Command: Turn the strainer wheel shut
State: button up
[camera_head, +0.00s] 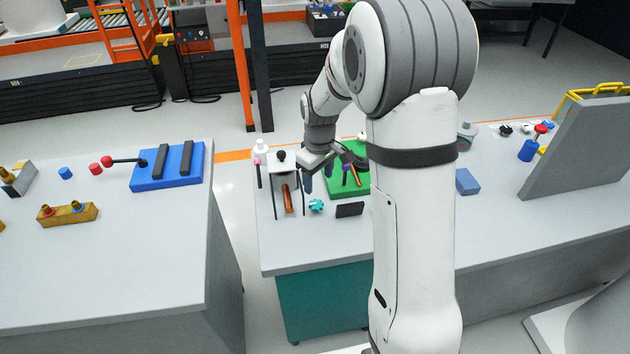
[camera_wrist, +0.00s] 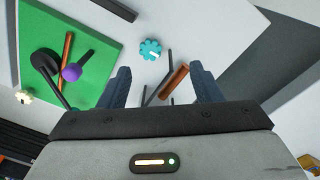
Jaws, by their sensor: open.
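A teal lobed wheel (camera_head: 316,205) with a white mark sits on the grey table; it also shows in the wrist view (camera_wrist: 150,48), ahead of the fingers. A green board (camera_head: 336,187) carries a dark round part (camera_wrist: 46,64) with a purple ball (camera_wrist: 71,72) and an orange-brown rod. I cannot tell for certain which part is the strainer wheel. My gripper (camera_head: 319,178) is above the table near the green board. In the wrist view my gripper (camera_wrist: 160,72) is open, with nothing held between its two blue fingers.
A copper-coloured bar (camera_head: 288,198) lies between thin dark posts, left of the teal wheel. A black block (camera_head: 349,210) stands to its right. A white bottle (camera_head: 260,150) is at the back left. The table's front left is clear.

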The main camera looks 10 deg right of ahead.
jog(key=n+p, duration=0.1)
jog(key=n, duration=0.1)
send_over(315, 202)
jog(key=shift+g, duration=0.3)
notch_tip(315, 202, down, 6)
jog(key=shift+r, duration=0.15)
notch_tip(315, 202, down, 8)
jog(key=shift+r+p, duration=0.1)
jog(key=shift+p, duration=0.6)
